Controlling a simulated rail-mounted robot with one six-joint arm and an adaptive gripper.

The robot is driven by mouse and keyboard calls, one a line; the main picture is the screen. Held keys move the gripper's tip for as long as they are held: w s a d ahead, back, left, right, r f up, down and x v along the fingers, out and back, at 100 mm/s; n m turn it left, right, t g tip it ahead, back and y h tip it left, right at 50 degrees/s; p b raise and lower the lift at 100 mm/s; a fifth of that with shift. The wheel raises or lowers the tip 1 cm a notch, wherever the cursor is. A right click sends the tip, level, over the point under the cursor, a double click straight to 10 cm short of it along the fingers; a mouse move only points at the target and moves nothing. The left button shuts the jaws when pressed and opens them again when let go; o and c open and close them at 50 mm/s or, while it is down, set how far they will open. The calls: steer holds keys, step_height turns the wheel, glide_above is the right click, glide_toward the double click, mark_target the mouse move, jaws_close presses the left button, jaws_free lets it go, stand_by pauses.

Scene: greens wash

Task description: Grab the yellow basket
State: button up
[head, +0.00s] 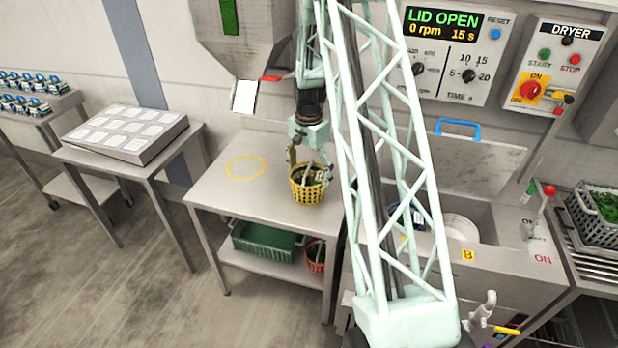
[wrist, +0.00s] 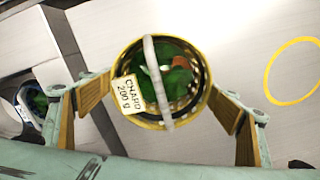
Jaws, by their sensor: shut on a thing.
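The yellow basket (head: 307,194) is at the right part of the steel table (head: 225,188), under my arm. My gripper (head: 309,165) points down over it and is shut on it. In the wrist view the round basket (wrist: 204,79) sits between the two wood-coloured finger pads, one on each side. It holds green leaves and an orange-brown piece. A grey handle (wrist: 154,80) arches across its top, and a tag (wrist: 130,95) on its rim reads "CHARD 200 g". I cannot tell whether its base touches the table.
A yellow ring (head: 246,167) marks bare table to the left. A green crate (head: 265,241) and a red basket (head: 315,256) are on the lower shelf. A hopper (head: 244,35) hangs above. The dryer panel (head: 447,50) reads "LID OPEN"; its tub is at the right.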

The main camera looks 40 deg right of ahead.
mark_target(309, 167)
steer(key=shift+r, duration=0.4)
steer(key=shift+r, duration=1.4)
steer(key=shift+s+a+r, duration=0.25)
steer(key=shift+s+a, duration=1.1)
steer(key=shift+s, duration=0.9)
steer(key=shift+s+a+r, duration=0.2)
steer(key=shift+s+a, duration=1.2)
steer(key=shift+s, duration=0.8)
steer(key=shift+s+a+r, duration=0.25)
steer(key=shift+s+a, duration=1.1)
steer(key=shift+s, duration=0.9)
steer(key=shift+s+a, duration=0.1)
